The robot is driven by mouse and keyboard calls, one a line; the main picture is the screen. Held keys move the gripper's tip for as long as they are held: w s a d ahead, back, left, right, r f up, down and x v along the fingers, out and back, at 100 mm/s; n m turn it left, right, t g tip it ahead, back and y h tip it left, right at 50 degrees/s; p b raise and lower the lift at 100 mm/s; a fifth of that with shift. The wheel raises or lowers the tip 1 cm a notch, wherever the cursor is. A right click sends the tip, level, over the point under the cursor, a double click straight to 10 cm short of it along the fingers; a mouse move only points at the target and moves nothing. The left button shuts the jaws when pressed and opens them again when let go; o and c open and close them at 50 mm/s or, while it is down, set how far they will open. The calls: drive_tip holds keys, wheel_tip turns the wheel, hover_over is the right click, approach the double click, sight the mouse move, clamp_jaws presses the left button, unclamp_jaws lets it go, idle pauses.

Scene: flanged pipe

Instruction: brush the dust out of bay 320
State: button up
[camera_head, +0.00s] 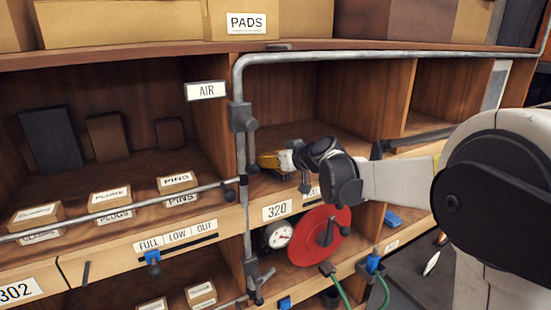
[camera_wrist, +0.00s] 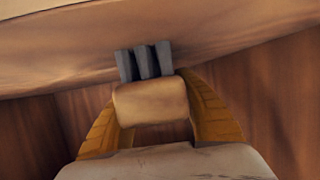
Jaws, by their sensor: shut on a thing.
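Bay 320 is the open wooden compartment above the label 320 (camera_head: 275,211), right of the upright grey pipe. My gripper (camera_head: 268,161) reaches in at the bay's front left, low over its floor, close to the pipe. In the wrist view, its yellow fingers (camera_wrist: 160,98) are shut on a brush with a tan block (camera_wrist: 150,103) and dark grey bristles (camera_wrist: 146,62). The bristles point at a pale wooden surface; I cannot tell whether they touch it. The brush is hard to make out in the head view. I cannot make out dust in either view.
A grey pipe (camera_head: 240,163) runs up the bay's left edge and across above it. A thinner rod (camera_head: 130,208) crosses the left bay, which holds small boxes. A red disc (camera_head: 319,236) and a gauge (camera_head: 278,235) sit below the bay. Free room lies deeper inside it.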

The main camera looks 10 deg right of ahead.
drive_tip(key=shift+s+a, duration=0.25)
drive_tip(key=shift+a, duration=0.4)
drive_tip(key=shift+s+a, duration=0.2)
drive_tip(key=shift+a, duration=0.45)
drive_tip(key=shift+w+d, duration=0.2)
drive_tip(key=shift+d, duration=0.45)
drive_tip(key=shift+w+d, duration=0.2)
drive_tip(key=shift+d, duration=0.4)
drive_tip(key=shift+w+d+b, duration=0.15)
drive_tip(key=shift+d+b, duration=0.05)
drive_tip(key=shift+d, duration=0.3)
drive_tip(key=shift+w+d+b, duration=0.15)
drive_tip(key=shift+d, duration=0.35)
drive_tip(key=shift+r+p, duration=1)
drive_tip(key=shift+r, duration=0.5)
drive_tip(key=shift+w, duration=0.1)
drive_tip(key=shift+d, duration=0.1)
